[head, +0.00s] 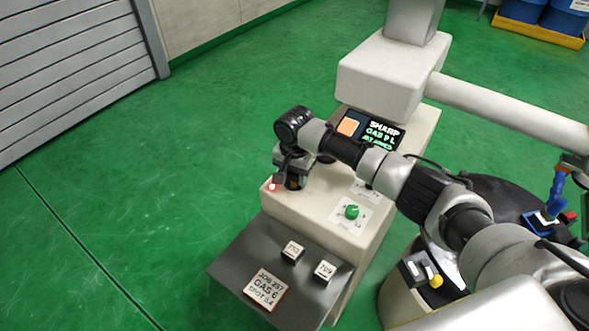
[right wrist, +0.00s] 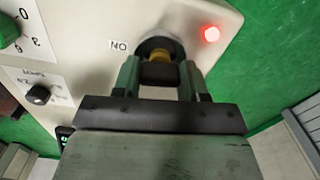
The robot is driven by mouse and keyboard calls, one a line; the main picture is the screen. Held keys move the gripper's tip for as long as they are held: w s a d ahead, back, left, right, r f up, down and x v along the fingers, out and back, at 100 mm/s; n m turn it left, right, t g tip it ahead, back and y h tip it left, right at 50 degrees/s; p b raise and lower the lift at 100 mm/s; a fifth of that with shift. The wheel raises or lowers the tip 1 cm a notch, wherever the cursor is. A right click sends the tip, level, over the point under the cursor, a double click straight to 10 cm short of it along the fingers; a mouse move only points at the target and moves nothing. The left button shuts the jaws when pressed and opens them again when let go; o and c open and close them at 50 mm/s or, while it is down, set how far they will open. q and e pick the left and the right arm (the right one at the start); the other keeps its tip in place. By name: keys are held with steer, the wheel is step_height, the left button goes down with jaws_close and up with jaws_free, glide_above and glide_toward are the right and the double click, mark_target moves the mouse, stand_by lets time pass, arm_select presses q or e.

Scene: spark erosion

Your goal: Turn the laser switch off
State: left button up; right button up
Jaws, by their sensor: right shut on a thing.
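The laser switch (right wrist: 161,52) shows in the right wrist view as a dark round collar with a brass-coloured part in its middle, on the cream panel. A label beside it reads "NO" as pictured, possibly "ON" upside down. My right gripper (right wrist: 160,72) is shut on the switch, one finger at each side. The fingers hide much of it, so its lever position cannot be told. In the head view my right gripper (head: 294,178) points down at the panel's left corner. A small red lamp (right wrist: 210,34) beside the switch glows. My left gripper is not in view.
A green knob (head: 351,211) and a small black knob (right wrist: 39,95) sit on the same panel. A display (head: 382,135) stands behind my right arm. A dark sloped shelf (head: 235,272) in front holds two labelled blocks and a job card (head: 267,287).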

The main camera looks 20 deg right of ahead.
steer(key=n+p, duration=0.2)
steer(key=shift+r+n+p, duration=0.2)
steer(key=shift+n+p, duration=0.1)
steer(key=shift+n, duration=0.1)
steer(key=n+p, duration=0.2)
steer(key=n, duration=0.2)
steer(key=shift+f+p, duration=0.1)
steer(key=shift+p, duration=0.25)
steer(key=n+p, duration=0.1)
steer(key=n, duration=0.4)
steer(key=shift+p, duration=0.3)
steer(key=n, duration=0.4)
steer(key=shift+f+p, duration=0.1)
steer(key=shift+p, duration=0.2)
steer(key=shift+n, duration=0.3)
steer(key=o, duration=0.9)
step_height(320, 180, up, 11)
steer(key=shift+f, duration=0.1)
